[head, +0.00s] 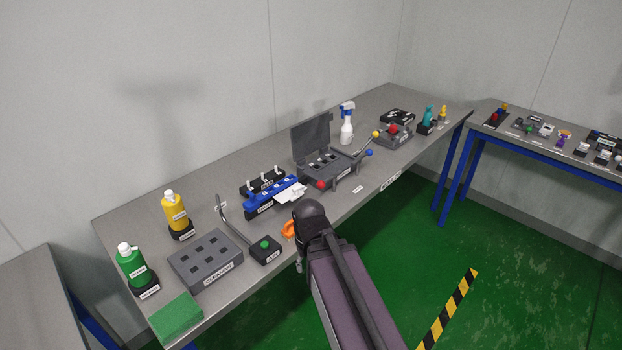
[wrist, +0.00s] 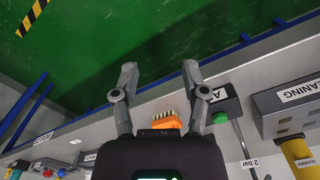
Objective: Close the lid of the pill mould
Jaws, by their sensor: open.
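The pill mould (head: 338,173) is a dark grey box with square cavities on the long grey table. Its lid (head: 312,137) stands open, raised upright at the back. A lever with a yellow knob (head: 376,134) and a red and a blue knob are at its sides. My gripper (wrist: 158,80) is open and empty in the wrist view, its fingers spread over the table's front edge and the green floor. In the head view my arm hides the gripper; it lies in front of the table, nearer than the mould and apart from it.
An orange item (head: 288,229) lies at the table edge by my arm, beside a box with a green button (head: 265,250). A blue holder (head: 275,196) and a white spray bottle (head: 346,124) stand near the mould. Yellow and green bottles stand at left. A second table (head: 550,135) is at right.

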